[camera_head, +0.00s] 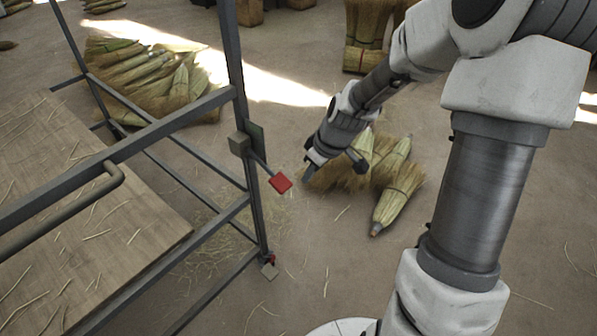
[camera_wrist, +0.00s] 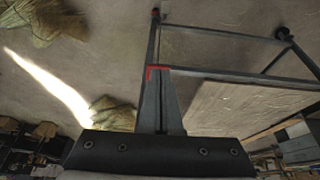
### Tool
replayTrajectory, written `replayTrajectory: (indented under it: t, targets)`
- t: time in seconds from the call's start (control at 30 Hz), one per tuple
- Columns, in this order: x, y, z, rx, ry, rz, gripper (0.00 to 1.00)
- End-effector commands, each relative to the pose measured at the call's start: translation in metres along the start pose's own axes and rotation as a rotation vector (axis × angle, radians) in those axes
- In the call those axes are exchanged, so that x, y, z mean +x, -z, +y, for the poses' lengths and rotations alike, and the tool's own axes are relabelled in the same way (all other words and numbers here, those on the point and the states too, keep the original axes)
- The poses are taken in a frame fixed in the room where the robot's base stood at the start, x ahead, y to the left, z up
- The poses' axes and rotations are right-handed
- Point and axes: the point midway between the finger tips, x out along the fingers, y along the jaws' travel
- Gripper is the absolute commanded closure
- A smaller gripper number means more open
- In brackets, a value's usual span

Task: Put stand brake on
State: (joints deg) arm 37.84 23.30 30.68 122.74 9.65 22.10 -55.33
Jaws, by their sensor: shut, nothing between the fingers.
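The stand (camera_head: 235,75) is a dark metal frame on the left of the head view. A lever with a red square pad (camera_head: 281,183) slopes down and right from a small box (camera_head: 240,144) on its near corner post. My gripper (camera_head: 308,176) is shut and empty, with its tip just right of the red pad and apparently apart from it. In the wrist view the shut fingers (camera_wrist: 160,85) point toward the stand, and red edges (camera_wrist: 158,68) show around their tips. The fingers hide most of that red part, so contact cannot be told there.
The stand carries a wooden board (camera_head: 90,220) and a bent handle (camera_head: 80,205). A small red part (camera_head: 270,261) sits at the post's foot. Broom bundles (camera_head: 390,190) lie behind my gripper, with a larger pile (camera_head: 150,80) behind the stand.

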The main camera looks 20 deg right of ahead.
Motion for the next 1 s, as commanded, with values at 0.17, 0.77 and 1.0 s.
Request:
replayTrajectory:
  t: [0.17,0.77,1.0]
  targets:
    - [-0.021,-0.013,0.001,0.002,-0.002,0.000,1.00]
    - [-0.030,-0.020,0.000,0.000,0.000,0.000,1.00]
    - [-0.035,-0.020,0.001,0.013,-0.012,-0.006,1.00]
